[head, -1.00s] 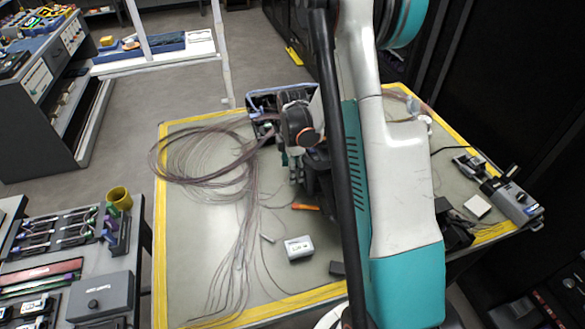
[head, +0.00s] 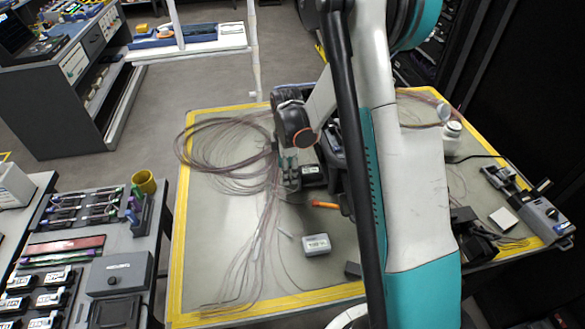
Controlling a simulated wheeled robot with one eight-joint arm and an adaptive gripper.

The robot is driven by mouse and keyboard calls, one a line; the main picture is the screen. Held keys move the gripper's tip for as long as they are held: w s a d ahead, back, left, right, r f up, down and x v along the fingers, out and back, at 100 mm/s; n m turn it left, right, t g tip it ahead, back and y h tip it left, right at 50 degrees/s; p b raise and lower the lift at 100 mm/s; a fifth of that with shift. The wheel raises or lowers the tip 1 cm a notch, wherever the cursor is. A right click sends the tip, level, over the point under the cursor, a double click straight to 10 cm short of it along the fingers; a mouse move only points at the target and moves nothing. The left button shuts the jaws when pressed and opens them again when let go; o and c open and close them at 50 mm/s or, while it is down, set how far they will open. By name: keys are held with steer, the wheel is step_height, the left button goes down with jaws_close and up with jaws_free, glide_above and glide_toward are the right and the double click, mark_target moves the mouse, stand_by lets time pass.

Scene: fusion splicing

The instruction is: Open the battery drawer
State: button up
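No battery drawer can be made out clearly in the head view. My gripper (head: 290,173) points down over the middle of the work table, left of my arm. Its fingers are small and dark, and I cannot tell whether they are open or shut. A black block with a pale label (head: 313,175) is right beside the fingers; I cannot tell whether they touch. A dark device (head: 332,150) stands behind it, largely hidden by my arm. A grey box with a white label (head: 316,244) sits nearer on the table.
Thin brown fibre cables (head: 225,150) lie coiled and trailing over the left of the table (head: 212,262). An orange tool (head: 325,205) lies near my gripper. A white bottle (head: 451,138) and a grey device (head: 541,216) are at right. A side bench holds a yellow cup (head: 144,181).

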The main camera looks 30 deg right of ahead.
steer(key=shift+w, duration=0.15)
steer(key=o, duration=1.3)
steer(key=shift+w+f, duration=0.1)
steer(key=shift+f, duration=0.05)
step_height(320, 180, up, 12)
steer(key=shift+r, duration=0.1)
steer(key=s+a+r+m+t, duration=0.2)
steer(key=s+a+r+m, duration=0.1)
steer(key=s, duration=0.4)
steer(key=s+a+r+m+t, duration=0.2)
steer(key=s+a+r+m, duration=0.1)
steer(key=s+r+m, duration=0.2)
steer(key=s+a+r+m+t, duration=0.3)
steer(key=s+m, duration=0.3)
steer(key=s, duration=0.4)
steer(key=shift+s+a+r+m, duration=0.1)
steer(key=shift+s+r+m, duration=0.1)
steer(key=shift+r, duration=0.25)
steer(key=shift+s+a+r+m, duration=0.1)
steer(key=shift+s+r+m, duration=0.1)
steer(key=shift+r, duration=0.2)
